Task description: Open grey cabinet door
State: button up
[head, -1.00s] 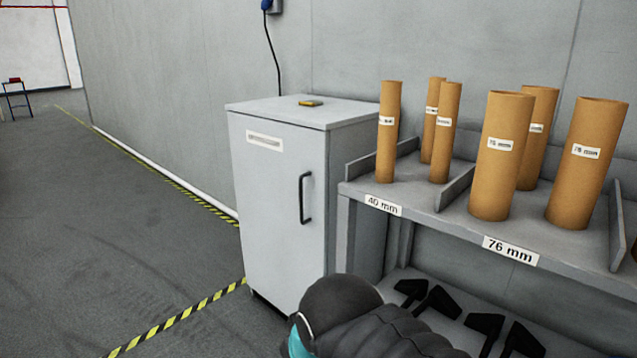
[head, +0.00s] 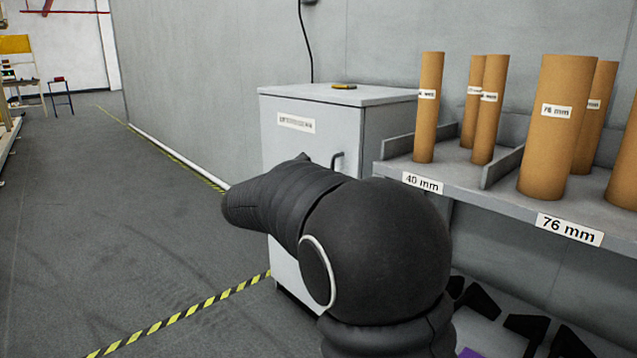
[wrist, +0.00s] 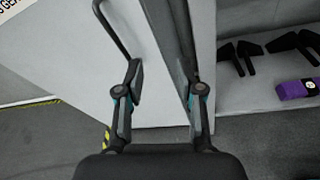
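The grey cabinet (head: 300,150) stands against the wall in the head view, its lower front largely hidden behind my dark arm. Its black handle (head: 338,160) shows only at the upper end. In the wrist view the pale door face (wrist: 70,60) fills the left and middle, and the handle (wrist: 108,28) runs down to beside my left finger. My gripper (wrist: 160,78) is open, with a clear space between its fingers. The right finger is near a dark strip along the cabinet's edge; I cannot tell whether they touch. I see no clear opening of the door.
A grey shelf (head: 480,187) with several cardboard tubes stands right of the cabinet. Black brackets (wrist: 240,55) and a purple item (wrist: 298,88) lie on its lower level. A yellow-black floor stripe (head: 180,318) runs before the cabinet.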

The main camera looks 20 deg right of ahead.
jog(key=w+a+n+t+h, duration=0.2)
jog(key=w+n, duration=0.2)
jog(key=w, duration=0.3)
jog(key=x, duration=0.9)
jog(key=f+b+x, duration=0.1)
jog(key=x, duration=0.3)
jog(key=shift+w+d, duration=0.2)
jog(key=shift+w, duration=0.3)
jog(key=shift+c, duration=0.2)
grip_shut()
